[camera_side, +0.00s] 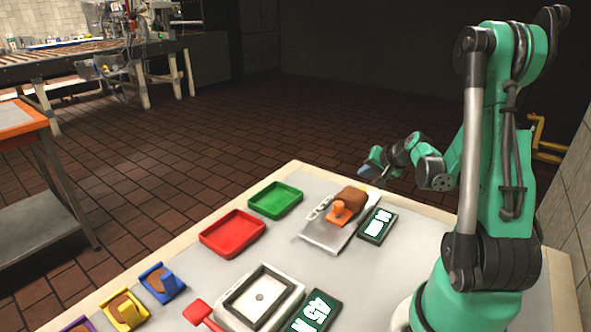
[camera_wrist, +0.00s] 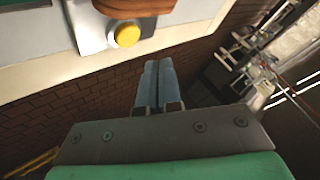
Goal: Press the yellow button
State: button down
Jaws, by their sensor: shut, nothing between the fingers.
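The yellow button (camera_wrist: 127,35) shows in the wrist view, round and set on the metal plate of a device, close to a brown rounded part. In the side view I cannot make out the button; a metal device (camera_side: 325,234) with a brown block (camera_side: 353,195) and an orange part (camera_side: 341,212) stands near the table's far edge. My gripper (camera_wrist: 158,65) has its two blue fingers together, with nothing between them. In the wrist view the fingertips are apart from the button, below and right of it. In the side view my gripper (camera_side: 370,168) is raised, above and right of the device.
A dark display (camera_side: 377,225) lies right of the device. Green (camera_side: 275,200) and red (camera_side: 232,234) trays lie to its left. A framed scale-like plate (camera_side: 292,301), a red scoop (camera_side: 200,312) and coloured containers (camera_side: 162,282) are nearer. The table edge (camera_wrist: 55,82) lies close to the button.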

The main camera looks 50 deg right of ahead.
jog(key=shift+f, duration=0.95)
dwell(1.4)
jog(key=shift+f, duration=0.4)
dwell(0.3)
jog(key=shift+r, duration=0.45)
jog(key=shift+r, duration=2.5)
